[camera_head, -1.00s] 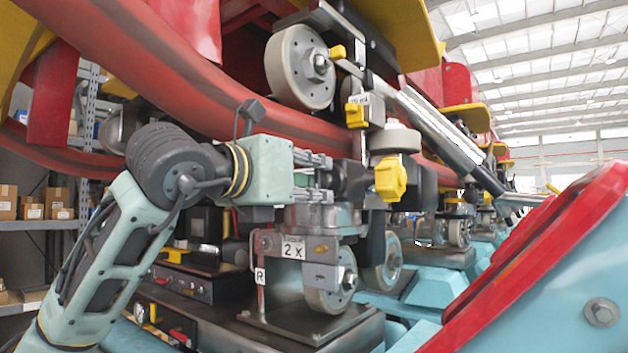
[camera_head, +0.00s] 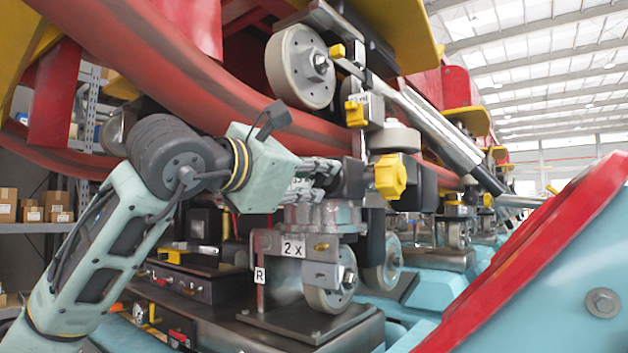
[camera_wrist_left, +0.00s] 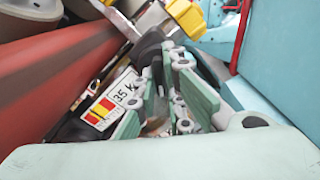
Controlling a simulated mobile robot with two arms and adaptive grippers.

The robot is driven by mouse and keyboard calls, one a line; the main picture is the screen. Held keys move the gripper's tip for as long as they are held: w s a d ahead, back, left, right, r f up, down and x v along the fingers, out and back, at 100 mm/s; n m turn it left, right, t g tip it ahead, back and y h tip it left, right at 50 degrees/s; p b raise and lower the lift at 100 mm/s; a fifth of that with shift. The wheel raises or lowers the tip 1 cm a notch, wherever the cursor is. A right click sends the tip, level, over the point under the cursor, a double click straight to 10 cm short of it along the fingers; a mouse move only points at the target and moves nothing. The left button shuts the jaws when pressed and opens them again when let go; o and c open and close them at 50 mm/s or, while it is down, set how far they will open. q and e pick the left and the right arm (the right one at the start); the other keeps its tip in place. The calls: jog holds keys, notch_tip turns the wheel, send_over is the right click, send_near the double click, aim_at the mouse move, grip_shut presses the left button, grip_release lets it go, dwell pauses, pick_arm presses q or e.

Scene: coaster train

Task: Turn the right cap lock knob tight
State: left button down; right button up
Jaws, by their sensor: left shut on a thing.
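A yellow lobed knob (camera_head: 391,176) sits at the middle of the head view, below a grey horizontal wheel. My right gripper is not in view.
A red rail (camera_head: 215,95) runs above my left gripper. A red-edged teal body (camera_head: 570,270) fills the right. A "35 k" label (camera_wrist_left: 124,94) lies beside the fingers.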

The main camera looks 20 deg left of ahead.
pick_arm(q)
jog(key=m, duration=0.5)
jog(key=shift+m, duration=0.4)
jog(key=m, duration=0.5)
dwell(0.4)
jog(key=c, duration=1.8)
grip_release()
jog(key=shift+p, duration=0.3)
jog(key=shift+c, duration=0.2)
jog(key=shift+s, duration=0.1)
jog(key=v, duration=1.2)
